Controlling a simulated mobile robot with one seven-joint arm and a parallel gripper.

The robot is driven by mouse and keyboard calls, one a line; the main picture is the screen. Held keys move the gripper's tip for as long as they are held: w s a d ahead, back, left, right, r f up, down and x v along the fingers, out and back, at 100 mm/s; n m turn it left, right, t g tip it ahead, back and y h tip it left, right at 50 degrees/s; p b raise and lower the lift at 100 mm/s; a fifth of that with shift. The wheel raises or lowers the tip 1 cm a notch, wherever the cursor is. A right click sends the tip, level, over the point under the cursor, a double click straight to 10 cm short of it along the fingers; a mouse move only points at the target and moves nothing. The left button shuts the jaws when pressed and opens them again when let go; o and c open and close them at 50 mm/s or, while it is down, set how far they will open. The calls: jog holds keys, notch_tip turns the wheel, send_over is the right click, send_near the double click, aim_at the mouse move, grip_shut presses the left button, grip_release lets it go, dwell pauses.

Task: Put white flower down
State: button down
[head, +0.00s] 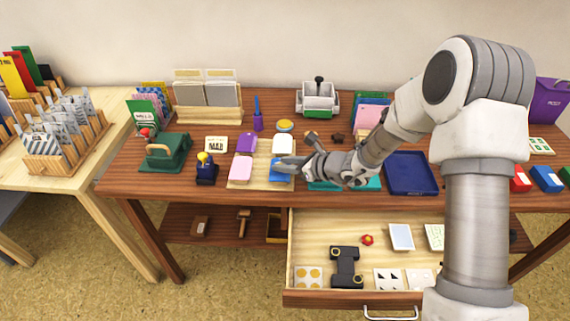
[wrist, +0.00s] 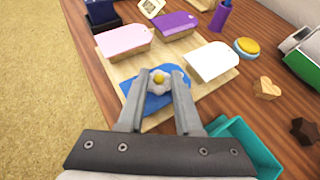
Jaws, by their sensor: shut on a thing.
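My gripper (wrist: 159,84) is shut on the white flower (wrist: 157,87), a small white piece with a yellow centre held between the fingertips in the wrist view. The flower is over the blue inkpad (wrist: 140,103); I cannot tell whether it touches the pad. The blue inkpad is at the near right of a pale wooden board (wrist: 120,69), beside pink (wrist: 123,39), purple (wrist: 175,24) and white (wrist: 211,60) pads. In the head view my gripper (head: 283,163) is low over the blue inkpad (head: 278,174), and the flower cannot be made out there.
A teal tray (wrist: 248,142) lies right of the board. A dark blue tray (head: 411,174) is farther right. An open drawer (head: 325,297) juts out below the table.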

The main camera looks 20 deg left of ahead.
jog(key=shift+f, duration=0.2)
jog(key=c, duration=0.6)
grip_release()
jog(key=shift+r, duration=0.1)
